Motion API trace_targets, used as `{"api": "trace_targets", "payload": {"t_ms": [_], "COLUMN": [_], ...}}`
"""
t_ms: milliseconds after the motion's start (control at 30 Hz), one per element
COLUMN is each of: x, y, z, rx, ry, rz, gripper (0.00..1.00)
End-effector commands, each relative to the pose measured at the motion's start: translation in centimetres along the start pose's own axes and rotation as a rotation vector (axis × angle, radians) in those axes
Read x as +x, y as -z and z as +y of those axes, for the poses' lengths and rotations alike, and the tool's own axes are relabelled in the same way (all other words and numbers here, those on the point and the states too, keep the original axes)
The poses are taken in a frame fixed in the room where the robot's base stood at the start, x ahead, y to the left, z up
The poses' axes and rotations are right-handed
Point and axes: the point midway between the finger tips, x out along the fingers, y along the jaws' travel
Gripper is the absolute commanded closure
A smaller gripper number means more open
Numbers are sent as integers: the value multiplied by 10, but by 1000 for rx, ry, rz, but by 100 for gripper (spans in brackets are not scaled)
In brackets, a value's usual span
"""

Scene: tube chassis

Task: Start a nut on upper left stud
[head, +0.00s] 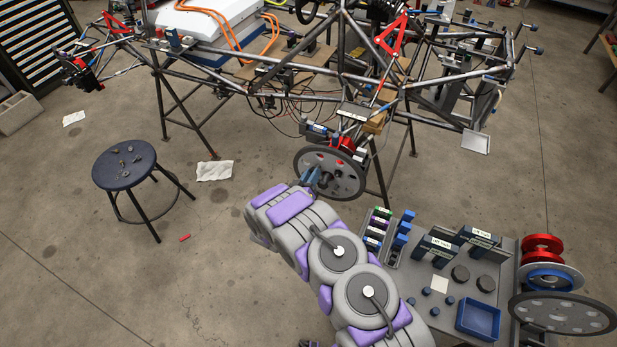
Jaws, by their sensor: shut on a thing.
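A grey round disc (347,181) with holes and a dark hub hangs on the corner of the tube chassis, with red parts behind it. The studs are too small to tell apart, and my gripper covers the disc's left side. My gripper (313,178), with blue parts at its end, is at the upper left of the hub. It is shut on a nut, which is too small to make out. I cannot tell whether the nut touches a stud.
The tube chassis (290,72) stands on black trestles. A bench (412,290) at right holds labelled bins, a blue tray (478,319), red rings (541,250) and another disc (563,314). A dark stool (124,165) with small parts stands at left. Floor between stool and arm is mostly clear.

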Motion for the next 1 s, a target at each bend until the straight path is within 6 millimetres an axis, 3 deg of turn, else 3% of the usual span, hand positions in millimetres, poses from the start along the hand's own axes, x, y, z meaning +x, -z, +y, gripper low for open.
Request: {"api": "trace_targets", "payload": {"t_ms": [800,833,1000], "x": [17,16,16], "y": [3,3,3], "z": [-8,-8,-7], "rx": [-3,-3,-3], "ry": [9,9,7], "rz": [5,6,6], "gripper": [100,72,56]}}
